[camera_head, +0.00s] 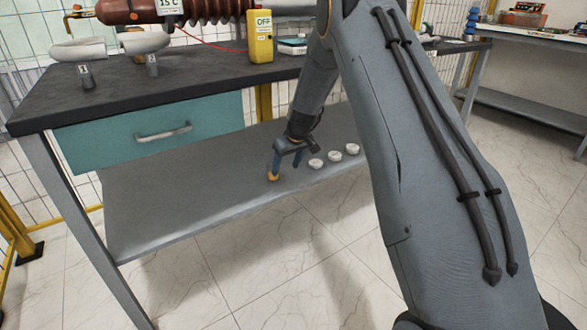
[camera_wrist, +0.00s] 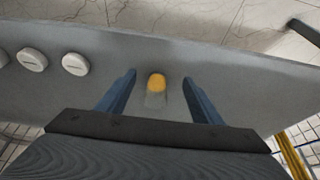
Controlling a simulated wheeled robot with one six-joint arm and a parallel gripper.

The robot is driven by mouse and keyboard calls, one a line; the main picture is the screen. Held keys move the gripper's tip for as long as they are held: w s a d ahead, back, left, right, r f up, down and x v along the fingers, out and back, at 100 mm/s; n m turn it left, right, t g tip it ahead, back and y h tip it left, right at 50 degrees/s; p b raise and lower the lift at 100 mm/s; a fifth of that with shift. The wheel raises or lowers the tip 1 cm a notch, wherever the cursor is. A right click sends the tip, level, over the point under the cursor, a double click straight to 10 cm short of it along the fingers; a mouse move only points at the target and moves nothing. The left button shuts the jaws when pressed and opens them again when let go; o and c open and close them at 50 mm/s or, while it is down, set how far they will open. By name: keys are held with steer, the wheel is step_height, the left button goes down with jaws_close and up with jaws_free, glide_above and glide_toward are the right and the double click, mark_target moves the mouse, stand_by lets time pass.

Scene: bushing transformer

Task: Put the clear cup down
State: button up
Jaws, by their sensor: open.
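The clear cup (camera_wrist: 155,100) stands on the grey lower shelf (camera_head: 180,205) of the workbench, with yellow-orange matter showing in it. In the head view the cup (camera_head: 272,176) shows as a small orange spot by the fingertips. My gripper (camera_head: 286,165) is low over the shelf with its blue fingers spread. In the wrist view the fingers of my gripper (camera_wrist: 158,77) stand on either side of the cup, with a visible gap on each side. The cup's base is partly hard to make out.
Several white round lids or dishes, such as this near one (camera_head: 315,164), sit on the shelf right of my gripper. A teal drawer (camera_head: 150,130) and the dark bench top (camera_head: 210,72) are above the shelf. The shelf's left part is clear.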

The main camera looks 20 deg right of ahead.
steer(key=s+a+r+g, duration=0.1)
steer(key=s+a+r, duration=0.3)
steer(key=s+a, duration=0.3)
steer(key=s+a+r+n, duration=0.1)
steer(key=s+a+r, duration=0.35)
steer(key=s, duration=0.45)
steer(key=s+a+r+g, duration=0.1)
steer(key=s+a+r, duration=0.2)
steer(key=s+a, duration=0.4)
steer(key=s+r+g, duration=0.1)
steer(key=s+r, duration=0.1)
steer(key=s, duration=1.2)
steer(key=s+a+r+n+g, duration=0.1)
steer(key=s+r, duration=0.1)
steer(key=s, duration=1.3)
steer(key=shift+h, duration=0.4)
steer(key=shift+w+a, duration=0.1)
steer(key=shift+a, duration=0.05)
steer(key=d+r+m+p, duration=0.2)
steer(key=d+r+p, duration=0.6)
steer(key=r+p, duration=0.2)
steer(key=d+r+m+p, duration=0.3)
steer(key=d+r+p, duration=0.5)
steer(key=r+p, duration=0.3)
steer(key=s+p, duration=0.1)
steer(key=p, duration=0.3)
steer(key=shift+d+m+h+p, duration=0.3)
steer(key=shift+d, duration=0.05)
